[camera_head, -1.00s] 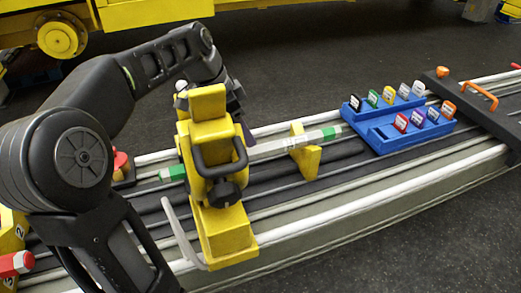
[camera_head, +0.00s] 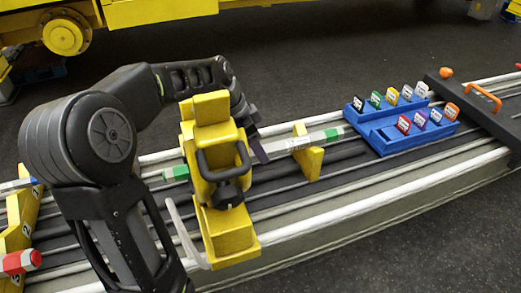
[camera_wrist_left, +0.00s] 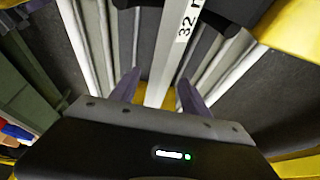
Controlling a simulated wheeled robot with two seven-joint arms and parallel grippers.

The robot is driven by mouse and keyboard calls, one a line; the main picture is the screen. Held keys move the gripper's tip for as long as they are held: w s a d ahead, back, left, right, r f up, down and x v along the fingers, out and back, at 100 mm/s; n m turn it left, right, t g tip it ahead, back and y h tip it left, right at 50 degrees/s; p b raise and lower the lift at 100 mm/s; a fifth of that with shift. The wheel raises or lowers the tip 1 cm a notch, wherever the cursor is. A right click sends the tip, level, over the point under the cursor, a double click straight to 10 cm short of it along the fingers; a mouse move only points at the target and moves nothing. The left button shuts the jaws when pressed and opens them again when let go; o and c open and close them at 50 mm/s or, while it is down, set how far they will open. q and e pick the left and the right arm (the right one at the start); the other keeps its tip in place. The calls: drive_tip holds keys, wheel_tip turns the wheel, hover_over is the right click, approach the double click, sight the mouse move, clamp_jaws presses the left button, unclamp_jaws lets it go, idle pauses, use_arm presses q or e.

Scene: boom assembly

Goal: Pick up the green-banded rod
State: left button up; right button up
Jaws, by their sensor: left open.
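The green-banded rod (camera_head: 281,147) is pale grey with a green band near each end. It lies along the bench, resting on a yellow support (camera_head: 309,161) to the right. My left gripper (camera_head: 259,150) is at the rod's middle, mostly hidden behind a yellow clamp-like fixture with a black handle (camera_head: 225,234). In the left wrist view, its two purple fingers (camera_wrist_left: 157,97) stand apart, with the rod (camera_wrist_left: 170,62) running between them. A label reading "32" shows on the rod. Gaps remain beside the rod. My right gripper is not in view.
A blue tray (camera_head: 411,141) with several coloured tags stands to the right, before a black crossbar with an orange handle (camera_head: 483,98). A yellow rack (camera_head: 17,235) with a red-ended rod (camera_head: 20,262) is at the left. Long rails run along the bench.

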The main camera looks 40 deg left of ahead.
use_arm(q)
drive_tip(key=shift+w+d+f, duration=0.1)
drive_tip(key=shift+f, duration=0.25)
idle(0.3)
clamp_jaws()
idle(0.5)
drive_tip(key=shift+r, duration=0.15)
idle(0.6)
